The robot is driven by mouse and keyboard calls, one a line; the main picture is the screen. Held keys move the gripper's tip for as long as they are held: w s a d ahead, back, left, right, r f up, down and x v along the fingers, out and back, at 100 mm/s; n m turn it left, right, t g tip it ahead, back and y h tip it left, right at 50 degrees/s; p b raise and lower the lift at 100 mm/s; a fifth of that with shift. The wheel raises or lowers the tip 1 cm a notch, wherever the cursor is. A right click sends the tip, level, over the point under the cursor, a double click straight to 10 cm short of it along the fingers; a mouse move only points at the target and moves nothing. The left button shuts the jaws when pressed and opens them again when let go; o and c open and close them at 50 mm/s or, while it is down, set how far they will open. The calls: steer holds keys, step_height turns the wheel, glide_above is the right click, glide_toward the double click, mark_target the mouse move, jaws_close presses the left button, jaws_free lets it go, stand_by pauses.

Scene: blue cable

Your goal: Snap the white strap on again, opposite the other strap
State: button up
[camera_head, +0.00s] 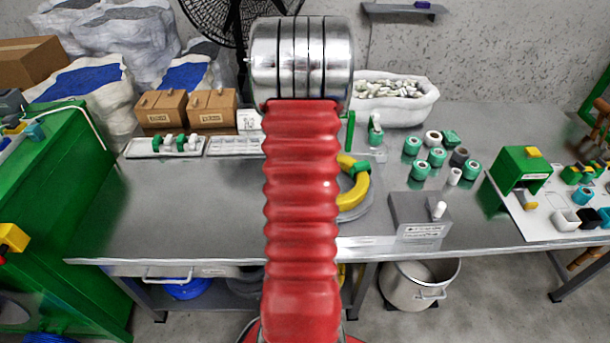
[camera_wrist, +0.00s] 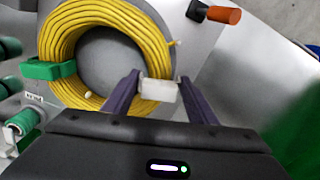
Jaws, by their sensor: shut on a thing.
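A coil of yellow cable (camera_wrist: 62,45) lies on a round grey plate (camera_wrist: 108,55). A green strap (camera_wrist: 48,70) is around its left side. My gripper (camera_wrist: 158,84) is shut on the white strap (camera_wrist: 158,91), with one dark finger on each side of it. The strap is at the coil's lower right edge, across from the green strap. I cannot tell whether it touches or encloses the cable. In the head view, part of the coil (camera_head: 352,196) and the green strap (camera_head: 361,167) show right of my red arm, which hides my gripper and the white strap.
A white tray (camera_head: 140,153) with green and white pieces stands at the left back. Green rolls (camera_head: 420,169) and a grey block (camera_head: 418,208) stand right of the coil. An orange-handled thing (camera_wrist: 224,15) lies beyond the coil. The bench's front left is clear.

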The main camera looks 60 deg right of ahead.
steer(key=shift+f, duration=0.65)
stand_by(0.8)
steer(key=o, duration=1.3)
steer(key=shift+r, duration=0.1)
steer(key=shift+r, duration=3.4)
steer(key=shift+s+a+f+m, duration=0.3)
steer(key=shift+a+f+m, duration=0.1)
steer(key=shift+a+f, duration=0.25)
steer(key=w+a+r+n+t+h, duration=0.15)
steer(key=w+a+r, duration=0.3)
steer(key=a, duration=0.85)
steer(key=w+a+r+n+y, duration=0.1)
steer(key=w+a+r+n, duration=0.15)
steer(key=a+r, duration=0.7)
steer(key=a+r+n+t, duration=0.2)
steer(key=a+n, duration=0.1)
steer(key=a, duration=0.9)
steer(key=a+r+n+t, duration=0.2)
steer(key=a+n, duration=0.1)
steer(key=a, duration=0.9)
steer(key=shift+s+a, duration=0.25)
steer(key=shift+s, duration=0.1)
